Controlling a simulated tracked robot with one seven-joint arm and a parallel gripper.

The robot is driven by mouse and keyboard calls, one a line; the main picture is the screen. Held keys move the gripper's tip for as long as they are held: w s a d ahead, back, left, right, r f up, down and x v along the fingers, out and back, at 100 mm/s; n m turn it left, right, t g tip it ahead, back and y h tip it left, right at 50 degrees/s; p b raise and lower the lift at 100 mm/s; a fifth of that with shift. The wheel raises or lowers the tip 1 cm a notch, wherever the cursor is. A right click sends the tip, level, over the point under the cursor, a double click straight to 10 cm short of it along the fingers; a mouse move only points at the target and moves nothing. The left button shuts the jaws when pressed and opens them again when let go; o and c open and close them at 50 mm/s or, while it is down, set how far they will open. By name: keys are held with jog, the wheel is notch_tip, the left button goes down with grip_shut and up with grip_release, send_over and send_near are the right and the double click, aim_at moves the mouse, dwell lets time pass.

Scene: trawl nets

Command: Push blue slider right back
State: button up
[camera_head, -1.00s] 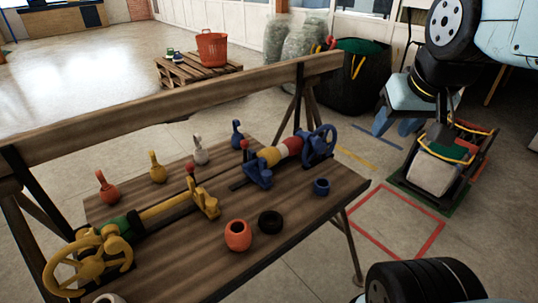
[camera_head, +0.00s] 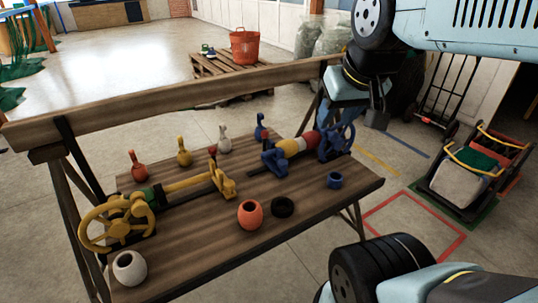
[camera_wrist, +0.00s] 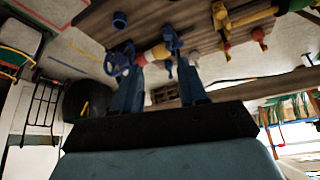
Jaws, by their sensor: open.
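The blue slider (camera_head: 272,160) is an upright block at the left end of a red, white and yellow rod on the wooden bench (camera_head: 200,240). A blue handwheel (camera_head: 336,143) is at the rod's right end. The wrist view, which is upside down, shows the slider (camera_wrist: 172,42) and the handwheel (camera_wrist: 120,60) beyond my fingertips. My gripper (camera_wrist: 160,68) is open and empty, its two blue fingers apart. In the head view it hangs near the handwheel, partly overlapping it in the picture; I cannot tell any contact. It appears apart from the slider.
A yellow mechanism with a handwheel (camera_head: 103,226) stands at bench left. Several small bottle-like pegs line the back, including a red one (camera_head: 139,168). An orange pot (camera_head: 250,214), black ring (camera_head: 282,207) and blue ring (camera_head: 334,180) lie in front. A wooden beam (camera_head: 170,107) runs behind.

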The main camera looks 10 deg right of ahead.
jog(key=shift+w, duration=0.1)
jog(key=shift+a, duration=0.1)
jog(key=shift+o, duration=1.4)
jog(key=shift+w, duration=0.15)
jog(key=shift+o, duration=0.7)
jog(key=shift+m+g+y, duration=0.3)
jog(key=shift+g, duration=0.1)
jog(key=w, duration=0.2)
jog(key=w+a, duration=0.1)
jog(key=w, duration=0.1)
jog(key=shift+a+f, duration=0.15)
jog(key=shift+f, duration=0.05)
jog(key=m+g, duration=0.5)
send_over(282, 160)
notch_tip(282, 160, down, 18)
jog(key=f, duration=1.2)
jog(key=shift+s+f, duration=0.2)
jog(key=shift+f, duration=0.2)
jog(key=shift+c, duration=0.4)
grip_shut()
